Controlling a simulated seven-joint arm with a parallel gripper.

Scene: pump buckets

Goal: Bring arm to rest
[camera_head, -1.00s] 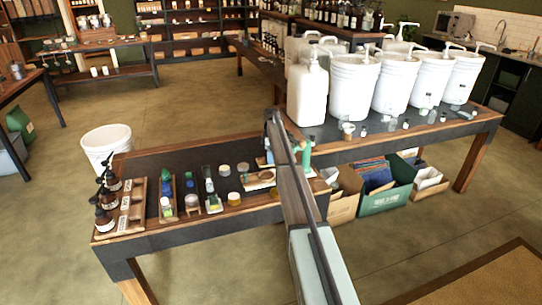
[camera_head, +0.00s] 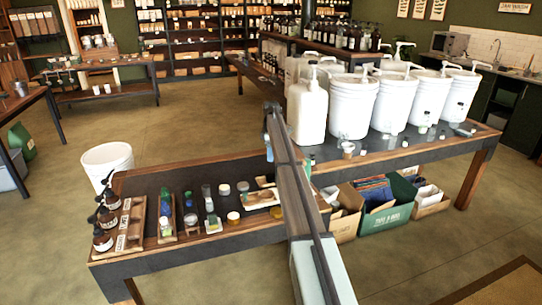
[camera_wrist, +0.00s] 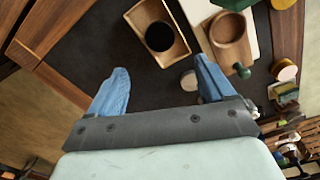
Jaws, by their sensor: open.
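My arm reaches out over the dark-topped table (camera_head: 240,172) in the head view, and it hides much of my gripper there. In the wrist view my gripper (camera_wrist: 160,82) has its two blue fingers spread wide apart with nothing between them. Below and beyond the fingers are a wooden tray with a dark round item (camera_wrist: 160,37) in it and a pale board carrying a round wooden dish (camera_wrist: 232,38). The fingers appear apart from both.
White pump buckets (camera_head: 353,105) stand on the right half of the table. Amber pump bottles (camera_head: 103,238), small jars and bottles (camera_head: 207,197) crowd the left half. Boxes (camera_head: 385,205) sit under the table. A white bucket (camera_head: 107,160) stands on the floor at left.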

